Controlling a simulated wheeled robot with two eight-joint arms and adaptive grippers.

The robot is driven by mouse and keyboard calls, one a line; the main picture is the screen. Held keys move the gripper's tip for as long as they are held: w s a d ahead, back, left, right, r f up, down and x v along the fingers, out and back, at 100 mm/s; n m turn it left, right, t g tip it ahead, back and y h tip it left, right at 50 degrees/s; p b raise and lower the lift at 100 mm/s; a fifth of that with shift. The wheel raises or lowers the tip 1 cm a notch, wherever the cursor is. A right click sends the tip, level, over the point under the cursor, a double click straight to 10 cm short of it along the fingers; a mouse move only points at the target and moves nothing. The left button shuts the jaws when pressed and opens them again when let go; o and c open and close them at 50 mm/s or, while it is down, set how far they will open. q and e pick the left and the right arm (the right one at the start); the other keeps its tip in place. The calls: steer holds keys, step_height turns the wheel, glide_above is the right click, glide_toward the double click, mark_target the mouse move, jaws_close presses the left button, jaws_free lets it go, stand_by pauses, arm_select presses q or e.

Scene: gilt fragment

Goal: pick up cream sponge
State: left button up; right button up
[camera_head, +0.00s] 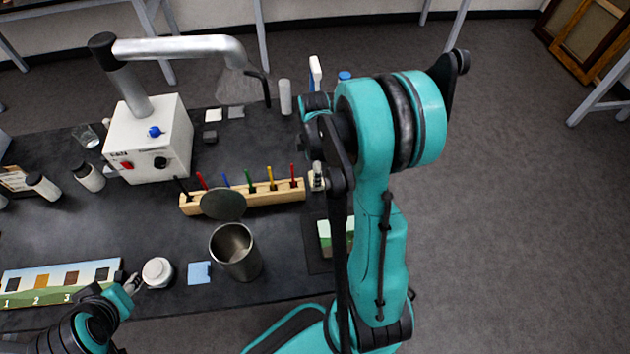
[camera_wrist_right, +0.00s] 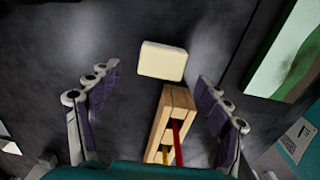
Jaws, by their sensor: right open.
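The cream sponge (camera_wrist_right: 162,61) is a small rounded block on the dark tabletop, just beyond the end of the wooden rack (camera_wrist_right: 172,118) in the right wrist view. My right gripper (camera_wrist_right: 158,76) is open above it; the sponge appears between the two spread fingers, touching neither. In the head view a cream patch of the sponge (camera_head: 317,184) shows at the rack's right end, mostly hidden by my right arm. My left gripper (camera_head: 133,284) is at the lower left, beside a white round jar (camera_head: 157,272); its jaws are too small to judge.
The rack (camera_head: 250,196) holds several coloured sticks close to the sponge. A steel cup (camera_head: 236,252), a blue note (camera_head: 199,273) and a white machine box (camera_head: 150,140) stand to the left. A green-and-white block (camera_head: 324,238) lies nearer the front, partly behind my arm.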

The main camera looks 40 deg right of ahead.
step_height(320, 180, down, 3)
steer(key=shift+f+b, duration=0.2)
steer(key=shift+b, duration=0.2)
steer(key=shift+s, duration=0.1)
steer(key=c, duration=1)
steer(key=shift+r, duration=0.1)
steer(key=shift+r, duration=0.45)
steer(key=r+p, duration=0.1)
steer(key=r, duration=0.1)
steer(key=s+r+p, duration=0.1)
steer(key=r, duration=0.1)
steer(key=shift+d, duration=0.15)
steer(key=s+d+r+p, duration=0.1)
steer(key=s+r, duration=0.1)
steer(key=s, duration=0.1)
steer(key=s+d+r, duration=0.1)
steer(key=s+r, duration=0.1)
steer(key=s, duration=0.1)
steer(key=s+d+r+p, duration=0.1)
steer(key=s+r, duration=0.1)
steer(key=s, duration=0.2)
steer(key=shift+d+p, duration=0.25)
steer(key=shift+p, duration=0.1)
